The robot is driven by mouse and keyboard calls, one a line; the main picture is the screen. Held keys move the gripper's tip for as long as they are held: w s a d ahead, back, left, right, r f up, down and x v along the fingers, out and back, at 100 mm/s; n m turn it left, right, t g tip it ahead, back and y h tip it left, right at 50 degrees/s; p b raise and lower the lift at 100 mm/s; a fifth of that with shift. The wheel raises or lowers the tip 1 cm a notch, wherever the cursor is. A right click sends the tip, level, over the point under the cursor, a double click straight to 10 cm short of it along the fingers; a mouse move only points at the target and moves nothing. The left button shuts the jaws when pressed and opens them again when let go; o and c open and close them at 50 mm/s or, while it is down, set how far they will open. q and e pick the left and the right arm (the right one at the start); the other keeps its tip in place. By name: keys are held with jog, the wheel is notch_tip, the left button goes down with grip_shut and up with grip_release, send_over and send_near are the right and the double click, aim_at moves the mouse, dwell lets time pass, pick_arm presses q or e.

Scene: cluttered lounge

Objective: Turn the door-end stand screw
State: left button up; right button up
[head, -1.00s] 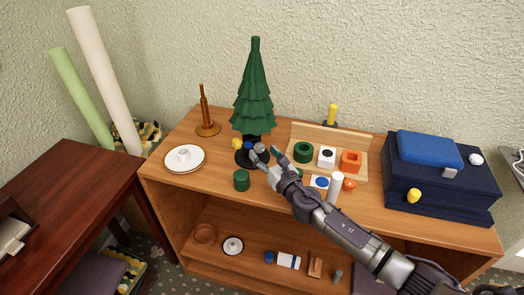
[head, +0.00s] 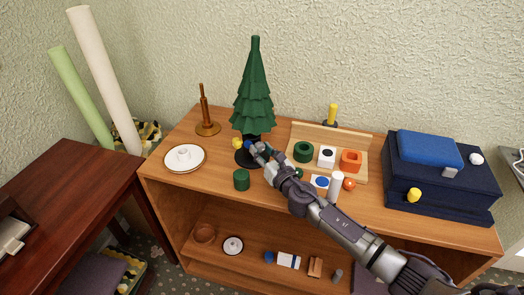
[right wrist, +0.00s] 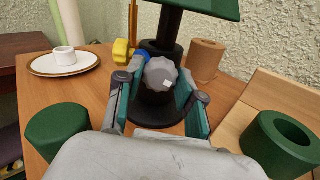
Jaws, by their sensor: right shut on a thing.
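The green toy tree (head: 254,90) stands upright in a black round stand (head: 243,160) on the wooden shelf top. The stand carries a yellow screw knob (right wrist: 121,52), a blue one (right wrist: 140,57) and a faceted grey one (right wrist: 160,75) with a pale square mark. My right gripper (head: 258,149) is at the stand's near right side. In the right wrist view its fingers (right wrist: 161,82) lie on both sides of the grey knob and are shut on it. The knob's shaft is hidden. My left gripper is in neither current view.
A white plate (head: 170,162) and a green cylinder (head: 241,180) stand near the stand. To the right are a wooden tray (head: 309,174) with coloured blocks, a white cylinder (head: 336,187) and a dark blue box (head: 440,185). A brown candlestick (head: 207,128) stands at the back left.

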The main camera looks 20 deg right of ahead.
jog(key=m, duration=0.5)
jog(key=shift+m, duration=0.4)
jog(key=m, duration=1.1)
jog(key=shift+p, duration=0.35)
jog(key=shift+m+p, duration=0.65)
jog(key=shift+m, duration=1.95)
